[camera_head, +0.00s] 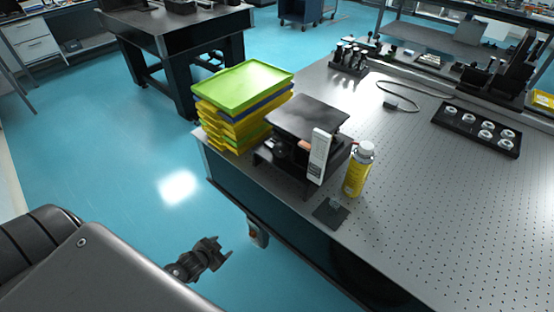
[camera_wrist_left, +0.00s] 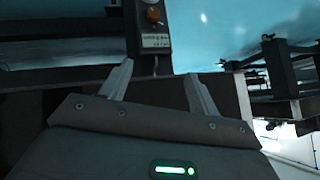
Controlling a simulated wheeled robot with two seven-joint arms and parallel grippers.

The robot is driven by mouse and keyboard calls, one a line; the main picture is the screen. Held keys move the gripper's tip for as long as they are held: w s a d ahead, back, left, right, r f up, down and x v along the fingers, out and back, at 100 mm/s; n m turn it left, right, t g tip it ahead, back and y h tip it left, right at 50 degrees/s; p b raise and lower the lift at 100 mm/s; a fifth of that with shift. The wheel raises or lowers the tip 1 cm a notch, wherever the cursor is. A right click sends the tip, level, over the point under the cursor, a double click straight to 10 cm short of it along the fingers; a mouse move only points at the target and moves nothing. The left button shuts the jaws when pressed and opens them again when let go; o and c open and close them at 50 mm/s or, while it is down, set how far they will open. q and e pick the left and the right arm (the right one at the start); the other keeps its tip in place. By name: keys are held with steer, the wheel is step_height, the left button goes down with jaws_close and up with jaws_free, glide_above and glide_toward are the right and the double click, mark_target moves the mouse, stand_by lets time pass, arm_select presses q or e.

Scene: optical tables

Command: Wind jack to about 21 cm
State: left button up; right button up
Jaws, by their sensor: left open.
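The jack stands near the left corner of the perforated optical table, with a flat black top plate (camera_head: 308,117) raised a little above its dark base. A white upright scale (camera_head: 319,157) stands at its front; its marks are too small to read. The jack's sides are partly hidden by the scale and shadow. My left gripper (camera_head: 224,251) is open and empty, low over the blue floor, off the table's front edge and apart from the jack. In the left wrist view its two fingers (camera_wrist_left: 158,85) stand apart. My right gripper is not in view.
Stacked green and yellow trays (camera_head: 242,88) stand left of the jack. A yellow can (camera_head: 358,171) and a small black pad (camera_head: 331,212) are at its right. A control box (camera_head: 257,233) hangs below the table edge.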

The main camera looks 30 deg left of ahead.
arm_select(q)
steer(key=w+d+r+t, duration=0.1)
steer(key=w+r+t, duration=0.1)
steer(key=w+r, duration=0.5)
steer(key=m+t+h+b, duration=0.1)
steer(key=t+h+b, duration=0.1)
steer(key=t+h, duration=0.35)
glide_toward(278, 151)
steer(key=shift+t+y, duration=0.35)
steer(key=shift+t, duration=0.2)
steer(key=x, duration=0.2)
steer(key=p+x, duration=0.1)
steer(key=x, duration=0.2)
steer(key=f+p+x, duration=0.1)
steer(key=x, duration=0.2)
steer(key=shift+d, duration=0.2)
steer(key=shift+w+d, duration=0.15)
steer(key=shift+w, duration=0.5)
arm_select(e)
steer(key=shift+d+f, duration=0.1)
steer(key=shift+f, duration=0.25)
arm_select(q)
steer(key=shift+c, duration=0.4)
steer(key=c, duration=0.9)
